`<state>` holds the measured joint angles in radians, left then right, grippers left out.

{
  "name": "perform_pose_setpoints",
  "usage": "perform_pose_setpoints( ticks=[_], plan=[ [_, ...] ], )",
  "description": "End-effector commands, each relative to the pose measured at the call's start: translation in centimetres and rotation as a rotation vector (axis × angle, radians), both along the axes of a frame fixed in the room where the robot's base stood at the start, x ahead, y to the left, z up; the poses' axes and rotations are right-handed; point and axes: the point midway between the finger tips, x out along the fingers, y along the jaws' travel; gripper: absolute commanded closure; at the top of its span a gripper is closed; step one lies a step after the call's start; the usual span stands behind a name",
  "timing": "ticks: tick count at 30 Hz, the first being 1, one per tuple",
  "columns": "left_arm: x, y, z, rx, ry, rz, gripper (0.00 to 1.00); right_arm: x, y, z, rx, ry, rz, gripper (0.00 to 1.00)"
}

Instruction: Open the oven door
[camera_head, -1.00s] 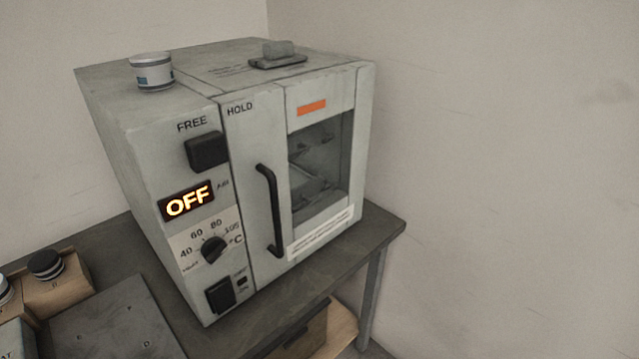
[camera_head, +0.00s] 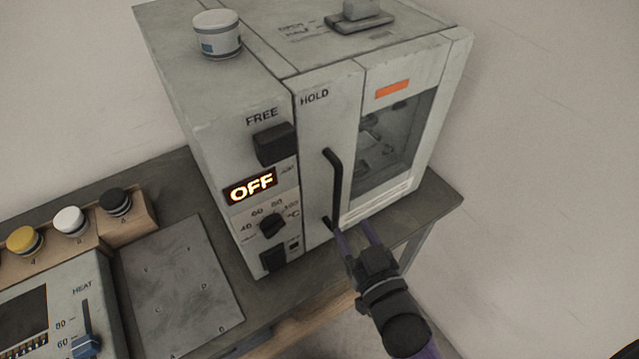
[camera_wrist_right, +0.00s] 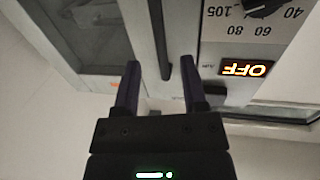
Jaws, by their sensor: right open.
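The oven (camera_head: 215,130) is a grey box on a dark table. Its door, with a glass window (camera_head: 395,140), appears closed. The black vertical handle (camera_head: 337,185) is on the door's left part. My right gripper (camera_head: 355,232) is open and empty, in front of the door by the handle's lower end. In the right wrist view the oven appears upside down. There the handle (camera_wrist_right: 158,40) runs between the two open fingers (camera_wrist_right: 161,80); I cannot tell whether they touch it. The display (camera_head: 250,187) reads OFF. My left gripper is out of view.
A white jar (camera_head: 218,35) and a grey block on a dark plate (camera_head: 360,22) sit on the oven. Left of it are a flat grey plate (camera_head: 180,290), capped bottles in a wooden rack (camera_head: 125,230) and a HEAT panel (camera_head: 60,300). A wall stands at right.

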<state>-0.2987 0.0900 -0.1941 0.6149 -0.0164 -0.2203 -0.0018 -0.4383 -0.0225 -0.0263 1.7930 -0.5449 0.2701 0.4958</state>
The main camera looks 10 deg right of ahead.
Motion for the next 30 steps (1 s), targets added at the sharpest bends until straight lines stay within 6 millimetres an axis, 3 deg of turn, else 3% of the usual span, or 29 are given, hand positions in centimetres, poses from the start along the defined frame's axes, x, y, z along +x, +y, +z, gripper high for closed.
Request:
perform_pose_setpoints(
  ticks=[3,9,14,21,29,30],
  plan=[
    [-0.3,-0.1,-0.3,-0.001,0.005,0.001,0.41,3.1,0.5,0.0,0.000,-0.004,0.000,0.45],
    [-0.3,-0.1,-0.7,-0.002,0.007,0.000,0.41,6.7,1.0,-0.2,0.000,0.000,0.000,0.45],
    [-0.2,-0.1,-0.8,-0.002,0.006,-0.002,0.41,7.8,1.2,-0.2,0.000,0.002,0.000,0.45],
    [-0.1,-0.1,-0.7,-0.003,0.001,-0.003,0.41,8.0,1.2,-0.1,0.000,0.003,0.000,0.45],
    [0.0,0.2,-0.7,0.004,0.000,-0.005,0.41,7.9,1.2,-0.2,0.000,0.003,0.000,0.98],
    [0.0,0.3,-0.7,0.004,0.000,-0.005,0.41,7.9,1.2,-0.2,0.000,0.003,0.000,1.00]
  ],
)
